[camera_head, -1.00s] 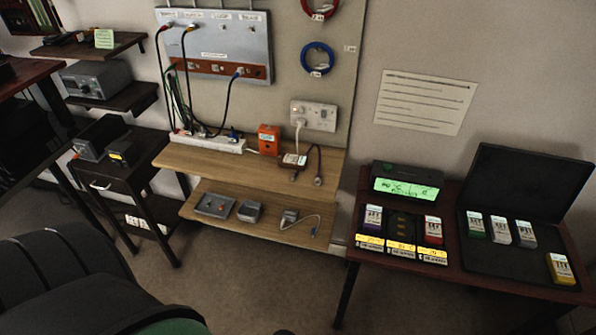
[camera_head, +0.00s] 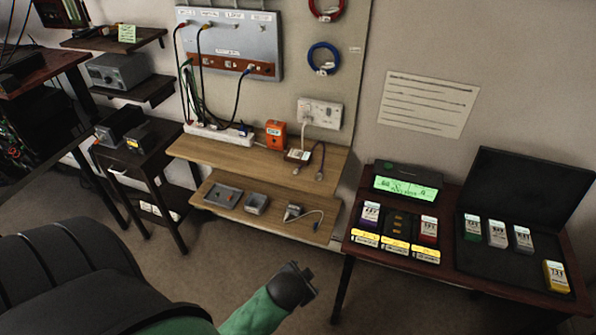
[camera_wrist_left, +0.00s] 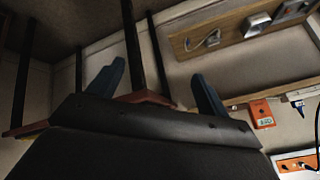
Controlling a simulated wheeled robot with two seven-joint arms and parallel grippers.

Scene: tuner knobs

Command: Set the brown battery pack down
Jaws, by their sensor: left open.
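My left gripper shows in the left wrist view (camera_wrist_left: 157,70), its two blue fingers apart with nothing held between them. In the head view a green arm (camera_head: 252,314) with a dark end (camera_head: 293,286) reaches in at the bottom, in front of the wooden shelves and above the floor. Its fingers cannot be made out there. I cannot pick out a brown battery pack for certain. The charger (camera_head: 397,222) on the right table holds a purple-marked pack (camera_head: 370,215) and a red-marked pack (camera_head: 429,229); its dark middle bay looks empty. My right gripper is not in view.
An open black case (camera_head: 500,262) holds a green (camera_head: 473,228), two grey and a yellow pack (camera_head: 556,277) on the right table (camera_head: 440,266). The upper wooden shelf (camera_head: 225,155) carries an orange box (camera_head: 275,134) and a labelled item with leads (camera_head: 298,156).

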